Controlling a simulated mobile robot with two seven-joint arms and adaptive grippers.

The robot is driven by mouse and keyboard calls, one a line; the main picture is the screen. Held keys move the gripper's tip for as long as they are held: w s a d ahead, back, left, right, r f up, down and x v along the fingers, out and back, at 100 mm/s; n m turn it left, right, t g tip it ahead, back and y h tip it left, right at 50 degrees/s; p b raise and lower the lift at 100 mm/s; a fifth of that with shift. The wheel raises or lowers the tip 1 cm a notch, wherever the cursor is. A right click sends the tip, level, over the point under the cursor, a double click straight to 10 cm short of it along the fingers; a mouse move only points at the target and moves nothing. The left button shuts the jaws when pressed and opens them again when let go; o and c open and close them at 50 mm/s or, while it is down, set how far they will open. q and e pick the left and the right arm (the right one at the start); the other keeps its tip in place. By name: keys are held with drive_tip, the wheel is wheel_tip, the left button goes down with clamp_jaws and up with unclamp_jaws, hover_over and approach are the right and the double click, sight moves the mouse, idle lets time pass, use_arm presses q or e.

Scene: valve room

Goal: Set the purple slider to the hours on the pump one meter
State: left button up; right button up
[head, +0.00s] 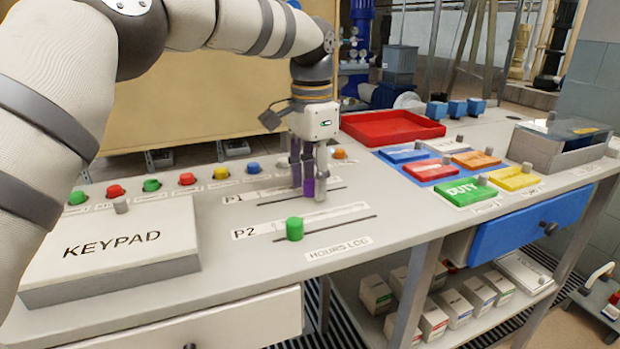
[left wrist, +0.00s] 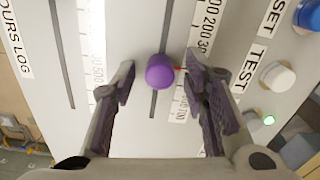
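The purple slider (head: 309,187) is a small round knob on the P1 track of the hours log, in the middle of the console. It shows whole in the left wrist view (left wrist: 160,71), on its dark slot beside a printed number scale. My left gripper (head: 308,190) reaches down over it, with one finger on each side. In the left wrist view the fingers of this gripper (left wrist: 161,82) are apart, with a gap between each and the knob. In the head view the fingers partly hide the slider. My right gripper is not in view. No pump meter reading is legible.
A green slider (head: 295,229) stands on the P2 track, nearer the front edge. The keypad box (head: 110,250) is at left, with several coloured buttons behind it. A red tray (head: 392,128) and coloured plates (head: 458,191) lie to the right.

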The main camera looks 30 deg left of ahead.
sight(311, 181)
use_arm(q)
drive_tip(key=shift+r, duration=0.15)
wheel_tip(311, 181, up, 12)
idle(0.4)
idle(0.3)
